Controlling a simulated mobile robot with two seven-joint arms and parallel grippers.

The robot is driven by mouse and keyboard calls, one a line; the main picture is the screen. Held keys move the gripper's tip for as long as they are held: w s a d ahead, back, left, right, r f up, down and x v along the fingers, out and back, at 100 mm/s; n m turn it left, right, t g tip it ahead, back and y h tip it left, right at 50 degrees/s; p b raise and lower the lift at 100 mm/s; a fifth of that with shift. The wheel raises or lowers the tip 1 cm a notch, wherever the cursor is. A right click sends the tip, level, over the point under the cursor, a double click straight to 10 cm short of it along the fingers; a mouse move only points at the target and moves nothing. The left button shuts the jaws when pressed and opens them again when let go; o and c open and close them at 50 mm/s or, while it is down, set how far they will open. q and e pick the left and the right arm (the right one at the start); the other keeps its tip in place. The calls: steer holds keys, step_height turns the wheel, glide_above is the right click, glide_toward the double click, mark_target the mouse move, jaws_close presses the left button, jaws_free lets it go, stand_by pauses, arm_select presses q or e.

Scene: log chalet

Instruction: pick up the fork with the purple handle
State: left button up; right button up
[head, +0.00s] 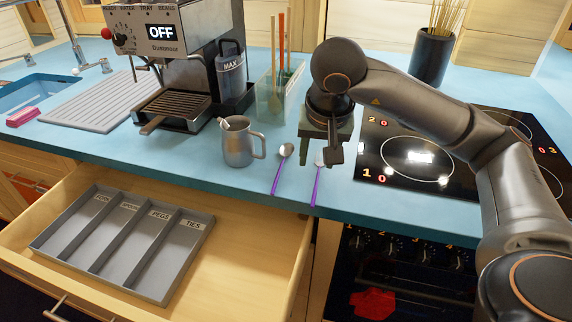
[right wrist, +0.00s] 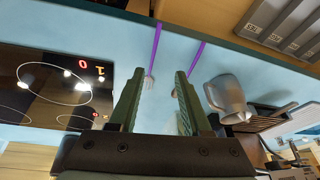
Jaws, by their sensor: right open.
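Two utensils with purple handles lie on the blue counter near its front edge. The left one is a spoon (head: 286,150) with a rounded bowl; its handle also shows in the right wrist view (right wrist: 198,55). The right one appears to be the fork (head: 317,185); its silver head is partly hidden by my gripper. In the right wrist view the fork (right wrist: 155,48) has its head between my fingertips. My right gripper (head: 335,155) is open and empty, pointing down above the counter by the fork's head. It also shows in the right wrist view (right wrist: 159,80). My left gripper is out of view.
A metal pitcher (head: 238,145) stands left of the spoon, with a coffee machine (head: 185,70) behind. A clear utensil holder (head: 270,105) stands at the back. A black cooktop (head: 405,155) lies right. Below, an open drawer holds a grey organizer (head: 125,245).

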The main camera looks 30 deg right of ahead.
steer(key=d+r, duration=0.1)
steer(key=d, duration=0.1)
steer(key=h+b, duration=0.1)
glide_toward(318, 174)
steer(key=shift+s+d+f, duration=0.15)
steer(key=shift+d+f, duration=0.05)
steer(key=shift+f, duration=0.75)
steer(key=shift+w+x, duration=0.2)
steer(key=shift+x, duration=1.35)
steer(key=shift+w+x, duration=0.15)
steer(key=shift+x, duration=1.4)
jaws_close()
